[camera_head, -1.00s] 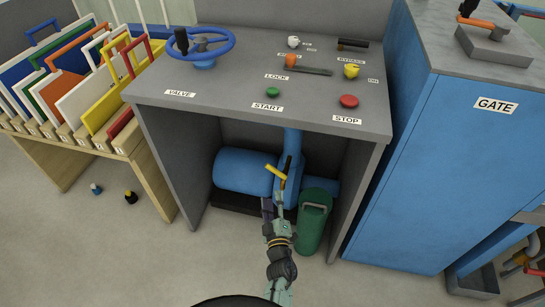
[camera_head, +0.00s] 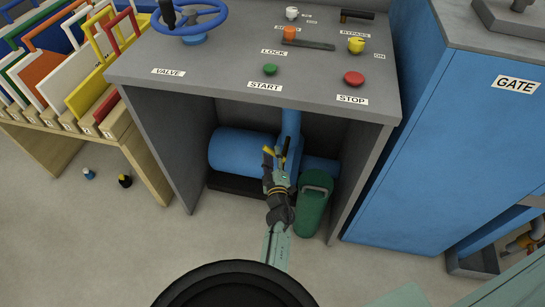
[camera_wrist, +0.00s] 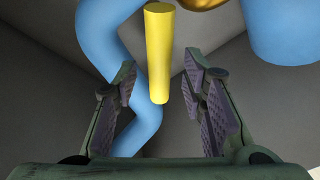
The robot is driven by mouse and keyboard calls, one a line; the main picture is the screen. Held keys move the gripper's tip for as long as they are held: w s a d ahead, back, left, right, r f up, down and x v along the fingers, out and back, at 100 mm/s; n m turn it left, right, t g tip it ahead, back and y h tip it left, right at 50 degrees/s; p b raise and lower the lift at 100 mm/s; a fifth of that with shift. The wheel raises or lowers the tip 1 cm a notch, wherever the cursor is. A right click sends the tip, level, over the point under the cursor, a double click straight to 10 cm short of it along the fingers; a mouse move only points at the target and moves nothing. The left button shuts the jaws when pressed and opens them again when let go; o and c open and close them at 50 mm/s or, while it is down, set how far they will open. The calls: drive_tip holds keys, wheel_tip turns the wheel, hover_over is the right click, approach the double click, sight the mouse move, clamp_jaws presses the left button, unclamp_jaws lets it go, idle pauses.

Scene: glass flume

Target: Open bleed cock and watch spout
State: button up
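The yellow lever of the bleed cock (camera_wrist: 159,50) stands between the spread fingers of my gripper (camera_wrist: 160,78) in the wrist view. Gaps show on both sides of it, so the gripper is open and not holding it. In the head view a small part of the lever (camera_head: 267,152) shows at the front of the blue pump (camera_head: 238,152), under the console; my gripper (camera_head: 274,162) hides much of it. A bent blue pipe (camera_wrist: 143,105) runs behind the lever; I cannot tell whether it is the spout. No flow is visible.
A green canister (camera_head: 313,208) stands right of my gripper. The grey console (camera_head: 205,66) overhangs the pump, with side panels either side. A blue cabinet (camera_head: 440,150) stands at right, a wooden rack (camera_head: 150,160) at left.

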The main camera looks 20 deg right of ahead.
drive_tip(key=shift+w+d, duration=0.15)
drive_tip(key=shift+w, duration=0.25)
drive_tip(key=shift+c, duration=0.2)
clamp_jaws()
idle(0.5)
